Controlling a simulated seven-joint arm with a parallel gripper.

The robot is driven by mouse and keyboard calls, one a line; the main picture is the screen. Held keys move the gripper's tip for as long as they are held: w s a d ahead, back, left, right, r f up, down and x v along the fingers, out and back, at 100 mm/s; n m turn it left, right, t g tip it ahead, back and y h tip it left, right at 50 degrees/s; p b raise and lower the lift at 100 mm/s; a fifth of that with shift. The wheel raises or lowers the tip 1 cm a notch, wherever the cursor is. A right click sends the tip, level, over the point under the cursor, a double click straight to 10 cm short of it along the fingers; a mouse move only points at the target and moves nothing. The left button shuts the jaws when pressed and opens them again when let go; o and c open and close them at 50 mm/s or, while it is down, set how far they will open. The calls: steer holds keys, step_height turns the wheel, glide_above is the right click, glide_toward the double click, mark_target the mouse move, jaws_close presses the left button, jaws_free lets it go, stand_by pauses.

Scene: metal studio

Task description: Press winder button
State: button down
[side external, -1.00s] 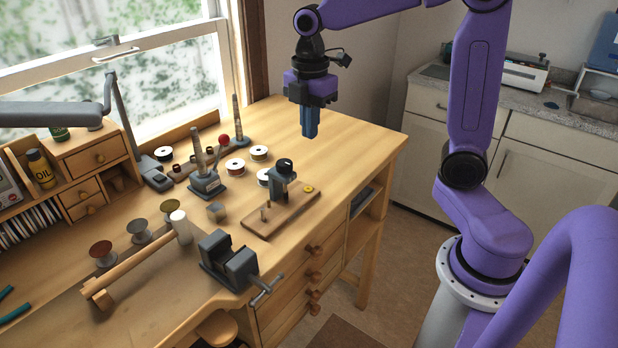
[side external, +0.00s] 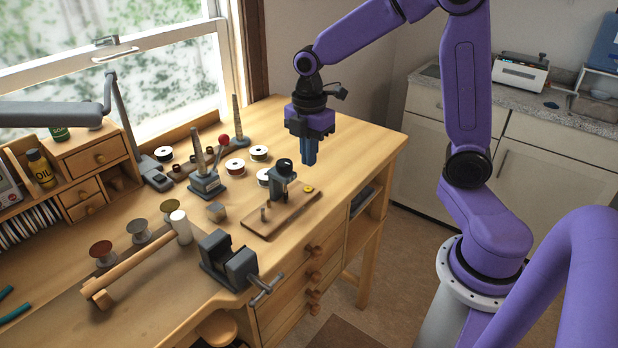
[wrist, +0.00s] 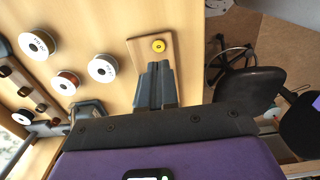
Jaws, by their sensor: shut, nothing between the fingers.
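The winder (side external: 281,180) is a grey upright unit on a flat wooden base board (side external: 268,222) on the bench. A yellow round button (side external: 308,189) sits on the board's right end. It also shows in the wrist view (wrist: 159,46), just beyond my fingertips. My gripper (side external: 309,162) points straight down with its blue-grey fingers together and nothing between them. The fingertips are above the button, with a gap between. In the wrist view the fingers (wrist: 156,68) cover most of the board, and the winder's grey unit is hidden.
A grey vise (side external: 229,262) is clamped at the front edge, left of the board. Ring mandrels and a lamp arm (side external: 50,112) stand further left. The bench top (side external: 350,140) right of the spools is clear.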

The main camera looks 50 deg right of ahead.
mark_target(309, 189)
step_height(309, 189, down, 7)
steer(key=shift+r, duration=0.15)
stand_by(0.4)
steer(key=shift+s+f, duration=0.2)
steer(key=shift+f, duration=0.7)
steer(key=shift+w+r, duration=0.1)
steer(key=shift+r, duration=0.4)
step_height(309, 189, up, 14)
steer(key=shift+r, duration=0.1)
